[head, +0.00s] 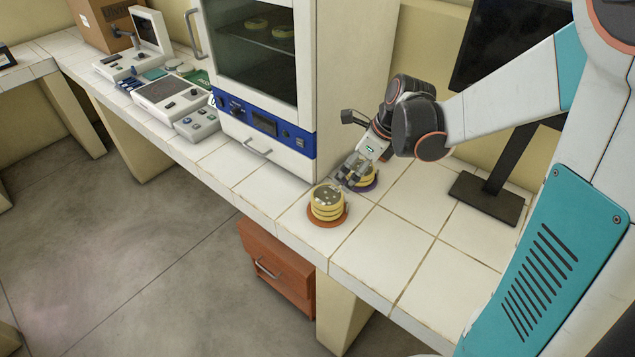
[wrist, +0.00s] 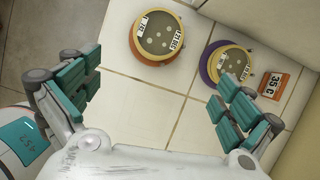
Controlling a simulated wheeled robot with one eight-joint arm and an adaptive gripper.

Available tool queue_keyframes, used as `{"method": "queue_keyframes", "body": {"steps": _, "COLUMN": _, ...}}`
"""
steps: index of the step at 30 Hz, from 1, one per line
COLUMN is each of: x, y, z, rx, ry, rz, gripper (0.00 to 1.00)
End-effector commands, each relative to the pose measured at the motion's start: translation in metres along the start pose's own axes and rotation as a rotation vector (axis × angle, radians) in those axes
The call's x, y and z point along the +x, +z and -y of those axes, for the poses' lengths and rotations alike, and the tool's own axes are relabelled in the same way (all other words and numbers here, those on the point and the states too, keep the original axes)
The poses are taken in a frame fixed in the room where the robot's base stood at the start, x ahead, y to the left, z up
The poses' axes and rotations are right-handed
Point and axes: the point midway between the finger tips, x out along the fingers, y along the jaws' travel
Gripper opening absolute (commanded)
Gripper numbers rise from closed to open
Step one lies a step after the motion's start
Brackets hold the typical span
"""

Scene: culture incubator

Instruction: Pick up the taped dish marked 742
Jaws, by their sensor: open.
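Two short stacks of yellow-rimmed dishes stand on the bench. The front stack (head: 327,205) sits on an orange-brown round base; the wrist view shows it at top centre (wrist: 158,38). The back stack (head: 364,180) sits on a purple base, partly hidden by my gripper in the head view; the wrist view shows it at right (wrist: 236,64).
A small orange card reading "35 C" (wrist: 273,86) is beside the purple-based stack. The incubator (head: 262,110) stands left of the stacks, its glass door shut, dishes inside. A monitor (head: 490,200) stands at right. Free tiles (head: 380,245) lie in front, near the bench edge.

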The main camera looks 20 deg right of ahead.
Motion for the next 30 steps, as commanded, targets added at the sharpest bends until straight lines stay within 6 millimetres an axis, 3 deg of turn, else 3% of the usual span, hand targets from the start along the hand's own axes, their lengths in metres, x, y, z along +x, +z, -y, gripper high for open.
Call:
{"method": "queue_keyframes", "body": {"steps": 5, "x": 0.018, "y": 0.001, "z": -0.002, "rx": 0.003, "ry": 0.001, "rz": 0.004, "gripper": 0.99}}
{"method": "queue_keyframes", "body": {"steps": 15, "x": 0.077, "y": 0.001, "z": -0.002, "rx": 0.002, "ry": 0.000, "rz": 0.003, "gripper": 0.99}}
{"method": "queue_keyframes", "body": {"steps": 23, "x": 0.090, "y": 0.002, "z": -0.003, "rx": 0.003, "ry": 0.000, "rz": 0.003, "gripper": 0.99}}
{"method": "queue_keyframes", "body": {"steps": 30, "x": 0.121, "y": 0.007, "z": -0.006, "rx": 0.001, "ry": 0.001, "rz": 0.002, "gripper": 0.99}}
